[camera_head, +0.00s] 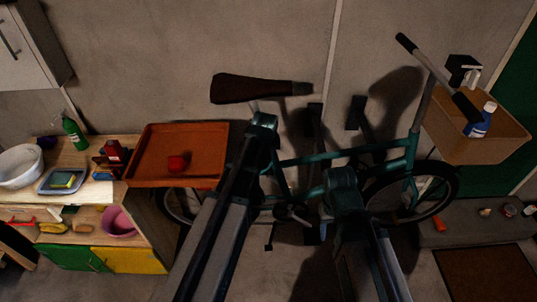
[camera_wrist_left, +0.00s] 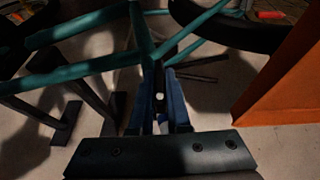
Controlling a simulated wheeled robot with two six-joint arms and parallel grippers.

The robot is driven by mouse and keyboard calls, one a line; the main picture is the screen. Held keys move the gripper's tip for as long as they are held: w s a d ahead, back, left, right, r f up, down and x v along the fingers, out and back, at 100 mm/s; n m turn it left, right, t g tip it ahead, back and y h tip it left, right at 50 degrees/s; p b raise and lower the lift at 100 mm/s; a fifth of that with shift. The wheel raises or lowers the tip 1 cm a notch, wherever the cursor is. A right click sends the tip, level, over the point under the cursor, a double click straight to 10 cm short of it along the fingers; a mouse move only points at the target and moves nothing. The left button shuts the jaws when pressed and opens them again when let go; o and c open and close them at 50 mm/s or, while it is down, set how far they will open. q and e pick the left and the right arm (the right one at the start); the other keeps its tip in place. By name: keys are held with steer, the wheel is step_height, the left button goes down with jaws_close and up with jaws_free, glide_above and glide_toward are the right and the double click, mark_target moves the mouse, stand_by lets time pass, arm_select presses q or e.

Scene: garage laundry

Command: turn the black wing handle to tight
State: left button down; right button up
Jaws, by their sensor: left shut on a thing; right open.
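A teal bicycle (camera_head: 340,156) with a dark brown saddle (camera_head: 250,89) stands against the wall. My left gripper (camera_head: 264,122) is at the seat post, just below the saddle. In the left wrist view its two blue fingers (camera_wrist_left: 161,100) are shut on a narrow dark piece with a white spot, which looks like the black wing handle (camera_wrist_left: 159,84). The handle is hidden behind my gripper in the head view, and its turn angle cannot be read. My right gripper (camera_head: 342,182) is open, in front of the lower frame; its fingertips are hard to make out.
A cardboard-coloured box (camera_head: 465,151) holding bottles is at the handlebar. A dark mat (camera_head: 487,274) lies at the lower right.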

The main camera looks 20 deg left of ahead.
arm_select(q)
steer(key=shift+w+y, duration=0.3)
steer(key=shift+y, duration=0.3)
steer(key=shift+d+f+m+g+y+b, duration=0.1)
steer(key=shift+m+g+y+b, duration=0.3)
steer(key=shift+y, duration=0.5)
steer(key=shift+f+g+y+b, duration=0.15)
steer(key=shift+g+y+b, duration=0.15)
steer(key=shift+y+b, duration=0.8)
steer(key=m+y+b, duration=0.1)
steer(key=y+b, duration=0.4)
steer(key=b, duration=0.3)
steer(key=m+g+y+b, duration=0.1)
steer(key=m+y+b, duration=0.1)
steer(key=y+b, duration=0.4)
steer(key=shift+d+f+b, duration=0.1)
steer(key=shift+f+b, duration=0.05)
steer(key=shift+b, duration=0.9)
steer(key=shift+r+m+y+b, duration=0.2)
steer(key=shift+m+y+b, duration=0.2)
steer(key=shift+b, duration=0.3)
steer(key=shift+r, duration=0.1)
